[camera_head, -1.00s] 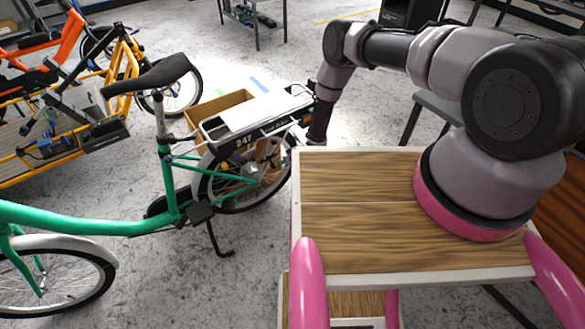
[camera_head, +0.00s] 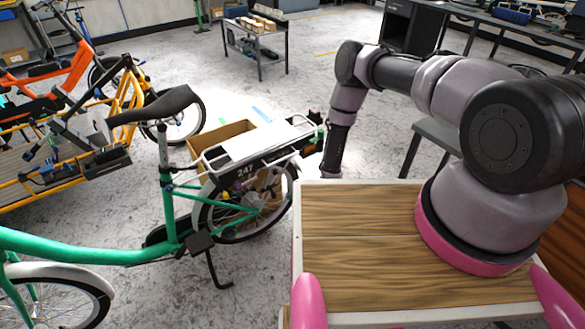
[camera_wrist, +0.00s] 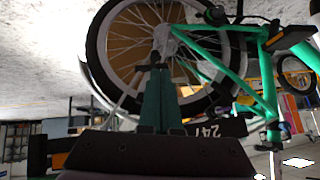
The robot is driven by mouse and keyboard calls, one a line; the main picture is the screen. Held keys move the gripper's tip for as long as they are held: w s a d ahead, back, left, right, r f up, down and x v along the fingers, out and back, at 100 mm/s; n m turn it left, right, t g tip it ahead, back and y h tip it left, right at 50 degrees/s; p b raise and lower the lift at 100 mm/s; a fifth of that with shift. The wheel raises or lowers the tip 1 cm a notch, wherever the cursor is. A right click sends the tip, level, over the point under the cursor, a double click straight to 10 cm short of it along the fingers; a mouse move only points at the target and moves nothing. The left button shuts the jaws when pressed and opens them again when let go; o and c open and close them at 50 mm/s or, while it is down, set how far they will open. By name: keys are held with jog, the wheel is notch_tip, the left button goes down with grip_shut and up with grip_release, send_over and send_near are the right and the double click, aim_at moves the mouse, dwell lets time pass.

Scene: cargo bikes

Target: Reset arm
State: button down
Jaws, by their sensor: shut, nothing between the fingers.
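My arm reaches out over the right side of the head view and bends down at its far end, beside the rear rack of the green bike (camera_head: 172,215). I cannot tell how far the fingers are from the wheel.
The bike's white rear rack (camera_head: 260,142) is close left of my forearm. A cardboard box (camera_head: 222,135) stands behind it. A yellow cargo bike (camera_head: 110,150) is at left, a grey cart (camera_head: 258,45) at the back. Open floor lies beyond the rack.

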jog(key=w+d+r+m+h, duration=0.1)
jog(key=w+d+r, duration=0.1)
jog(key=w+r, duration=0.7)
jog(key=w+d+r+h, duration=0.15)
jog(key=w+r, duration=0.45)
jog(key=r, duration=0.7)
jog(key=d+r+m+h, duration=0.1)
jog(key=d+r, duration=0.2)
jog(key=r, duration=0.6)
jog(key=w+d+r+m+t, duration=0.1)
jog(key=d+r, duration=0.3)
jog(key=r, duration=0.6)
jog(key=d+r+m+h, duration=0.1)
jog(key=d+r, duration=0.2)
jog(key=r, duration=0.6)
jog(key=s+d+r+m, duration=0.2)
jog(key=s+d+r, duration=0.2)
jog(key=s+r, duration=0.45)
jog(key=s+d+r+m, duration=0.1)
jog(key=s+d+r, duration=0.45)
jog(key=r, duration=0.65)
jog(key=s+d+r+m, duration=0.1)
jog(key=s+r, duration=0.2)
jog(key=s, duration=0.8)
jog(key=s+d+r+m, duration=0.1)
jog(key=s+r, duration=0.3)
jog(key=s, duration=0.7)
jog(key=shift+m, duration=0.7)
